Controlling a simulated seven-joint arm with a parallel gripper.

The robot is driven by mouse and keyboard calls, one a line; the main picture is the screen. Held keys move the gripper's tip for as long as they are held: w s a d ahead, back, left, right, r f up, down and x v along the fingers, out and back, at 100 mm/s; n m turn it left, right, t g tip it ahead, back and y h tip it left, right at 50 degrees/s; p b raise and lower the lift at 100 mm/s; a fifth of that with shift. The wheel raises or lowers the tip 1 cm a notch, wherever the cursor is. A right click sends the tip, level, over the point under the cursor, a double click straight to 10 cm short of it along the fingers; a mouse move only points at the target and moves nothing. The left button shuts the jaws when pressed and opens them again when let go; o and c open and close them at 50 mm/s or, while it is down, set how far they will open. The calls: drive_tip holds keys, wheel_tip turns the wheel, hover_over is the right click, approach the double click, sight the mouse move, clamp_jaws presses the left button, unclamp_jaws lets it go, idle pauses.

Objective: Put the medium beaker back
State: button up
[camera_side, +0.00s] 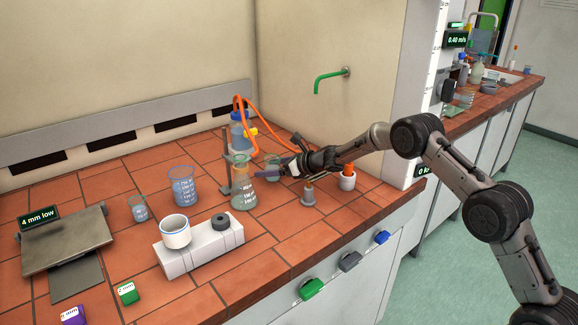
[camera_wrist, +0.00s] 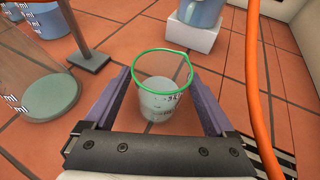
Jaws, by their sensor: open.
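A clear beaker with a green rim and printed markings, which I take for the medium beaker (camera_wrist: 162,100), stands on the tiles in the wrist view. It also shows, partly hidden, in the side view (camera_side: 272,172). My gripper (camera_wrist: 160,84) is open, with its two purple-grey fingers on either side of the beaker. Whether they touch its wall I cannot tell. In the side view my gripper (camera_side: 284,168) is low over the bench. Other beakers are a small one (camera_side: 139,210) and a larger bluish one (camera_side: 183,188) to the left.
A tall glass vessel (camera_side: 241,195) stands close left of my gripper, beside a metal stand (camera_side: 227,178). An orange hose (camera_side: 237,112) loops behind. A white block (camera_side: 199,248) carries a cup (camera_side: 176,235). A flat plate device (camera_side: 68,240) is at far left.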

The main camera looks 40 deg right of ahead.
drive_tip(key=v, duration=1)
drive_tip(key=s+d+r+m+g+h, duration=0.1)
drive_tip(key=s+r+m+h, duration=0.3)
drive_tip(key=s+r+m, duration=0.6)
drive_tip(key=s+d+r+m+h, duration=0.25)
drive_tip(key=s+r+m, duration=0.55)
drive_tip(key=m, duration=0.4)
drive_tip(key=s+a+f+m+g, duration=0.2)
drive_tip(key=s+m, duration=0.4)
drive_tip(key=s, duration=0.4)
drive_tip(key=s+a+f+m+g+y, duration=0.1)
drive_tip(key=s+a+f+m+g, duration=0.1)
drive_tip(key=s+m, duration=0.4)
drive_tip(key=s+a+f+m+g, duration=0.1)
drive_tip(key=s+a+m, duration=0.3)
drive_tip(key=s, duration=1.1)
drive_tip(key=shift+f+m+g, duration=0.4)
drive_tip(key=shift+f+m, duration=0.3)
drive_tip(key=shift+m, duration=0.5)
drive_tip(key=shift+o, duration=0.3)
drive_tip(key=shift+y, duration=0.25)
